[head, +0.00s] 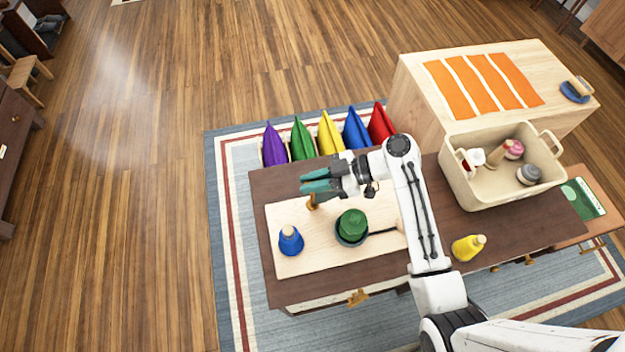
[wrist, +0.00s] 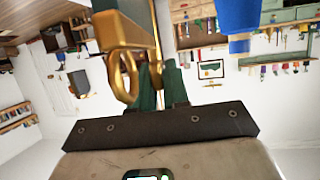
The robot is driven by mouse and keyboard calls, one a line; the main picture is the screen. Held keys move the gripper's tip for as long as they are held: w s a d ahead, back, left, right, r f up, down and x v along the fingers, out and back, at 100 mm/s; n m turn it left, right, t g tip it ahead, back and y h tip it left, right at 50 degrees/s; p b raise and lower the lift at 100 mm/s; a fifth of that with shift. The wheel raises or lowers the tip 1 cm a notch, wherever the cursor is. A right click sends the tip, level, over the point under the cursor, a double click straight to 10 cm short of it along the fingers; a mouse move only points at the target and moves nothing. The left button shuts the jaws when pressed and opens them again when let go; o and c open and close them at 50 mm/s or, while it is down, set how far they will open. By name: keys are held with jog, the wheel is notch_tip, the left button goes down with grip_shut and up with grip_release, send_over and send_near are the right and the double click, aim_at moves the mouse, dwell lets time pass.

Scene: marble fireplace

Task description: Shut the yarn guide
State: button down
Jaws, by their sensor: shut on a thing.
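The yarn guide is a small brass-coloured piece (head: 313,201) standing on the pale board, just under my fingertips in the head view. In the wrist view its brass body and open ring (wrist: 128,65) loom large and cover part of my fingers. My gripper (head: 314,181) has teal fingers and reaches left over the board, shut on the brass yarn guide. The fingers (wrist: 160,82) are close together in the wrist view. The exact contact is hidden, and I cannot tell how far the guide is open.
A blue yarn cone (head: 290,241) and a green cone in a dark bowl (head: 351,226) stand on the pale board (head: 300,266). A yellow cone (head: 468,247) stands right of my arm. A beige bin (head: 490,190) takes the table's right side. Coloured bags line the far edge.

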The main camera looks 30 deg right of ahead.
jog(key=shift+s+t, duration=0.1)
jog(key=shift+t, duration=0.2)
jog(key=shift+m+t+h, duration=0.5)
jog(key=shift+m, duration=0.3)
jog(key=shift+m+t+h, duration=0.5)
jog(key=shift+m+t, duration=0.2)
jog(key=c, duration=1.2)
grip_release()
jog(key=b+v, duration=0.2)
jog(key=v, duration=0.8)
jog(key=shift+d, duration=0.3)
